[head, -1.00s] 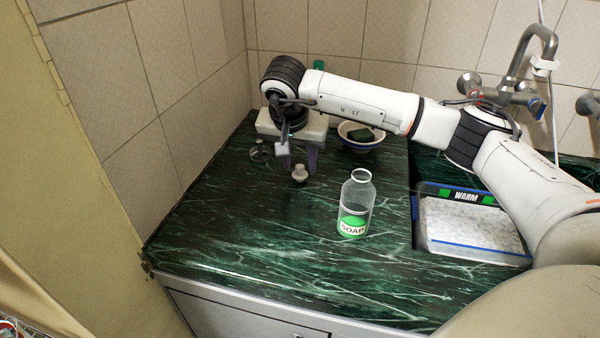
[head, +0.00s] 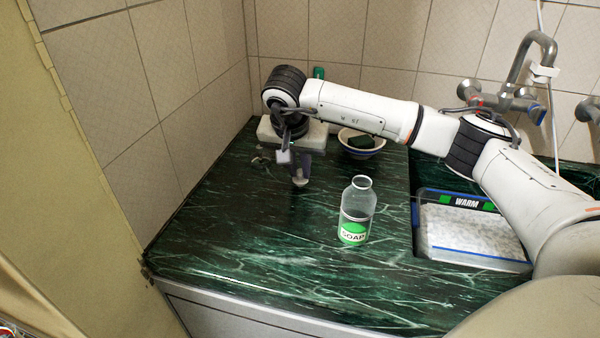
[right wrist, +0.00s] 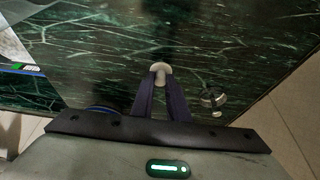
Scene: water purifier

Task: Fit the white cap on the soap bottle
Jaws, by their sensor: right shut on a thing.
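The clear soap bottle (head: 357,210) stands upright and open on the green marble counter, with a green SOAP label on its front. The small white cap (right wrist: 160,67) is between the fingertips of my right gripper (right wrist: 160,78), which is shut on it. In the head view the right gripper (head: 300,178) is behind and to the left of the bottle, pointing down. The fingers partly hide the cap there, and I cannot tell whether it is clear of the counter. My left gripper is not in view.
A bowl with a dark green sponge (head: 361,141) stands behind the bottle. A small metal item (right wrist: 212,98) lies beside the gripper. The sink with a WARM-labelled tray (head: 470,230) is at the right, under the faucet (head: 525,75). The counter's front left is clear.

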